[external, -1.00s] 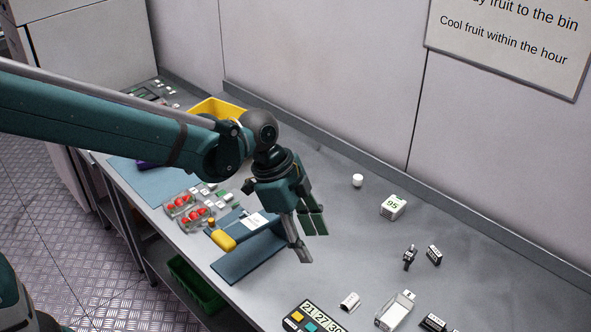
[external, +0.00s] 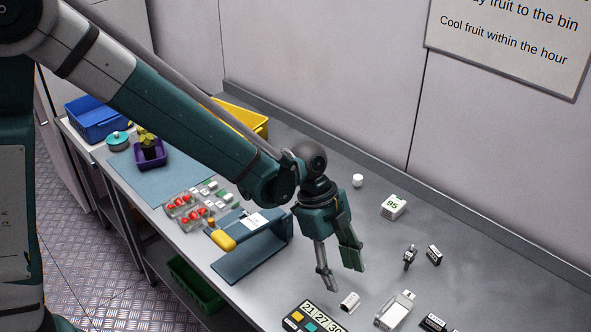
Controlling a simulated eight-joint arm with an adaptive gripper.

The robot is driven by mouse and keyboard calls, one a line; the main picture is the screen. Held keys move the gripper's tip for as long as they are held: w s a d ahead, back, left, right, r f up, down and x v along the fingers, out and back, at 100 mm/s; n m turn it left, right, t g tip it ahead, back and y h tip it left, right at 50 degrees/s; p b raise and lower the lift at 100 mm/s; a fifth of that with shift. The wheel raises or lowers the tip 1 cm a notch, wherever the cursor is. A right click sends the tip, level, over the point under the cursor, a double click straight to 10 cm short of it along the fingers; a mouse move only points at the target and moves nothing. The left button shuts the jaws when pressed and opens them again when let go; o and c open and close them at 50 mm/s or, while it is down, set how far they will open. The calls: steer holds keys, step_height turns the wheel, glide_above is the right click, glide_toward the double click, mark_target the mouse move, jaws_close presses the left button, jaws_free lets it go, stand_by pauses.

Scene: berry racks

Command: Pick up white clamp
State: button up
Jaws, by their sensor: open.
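My gripper (external: 342,272) points down over the grey table, its two fingers apart and nothing between them. Just below and to the right of its fingertips in the picture is a small white rounded piece (external: 349,302) with darker ends, lying on the table. It may be the white clamp, but it is too small to be sure. The gripper appears above it and not touching it. A larger white item with a metal end (external: 396,310) lies to its right.
A dark tool (external: 410,256), black-and-white blocks (external: 434,255) and a white box marked 95 (external: 393,207) lie right. A blue stand (external: 252,254) is left of the gripper.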

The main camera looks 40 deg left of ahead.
mark_target(348, 293)
steer(key=shift+f, duration=0.15)
steer(key=shift+x, duration=1.3)
steer(key=shift+f, duration=0.1)
steer(key=shift+x, duration=2.5)
steer(key=shift+w, duration=0.1)
steer(key=shift+c, duration=0.2)
steer(key=c, duration=0.7)
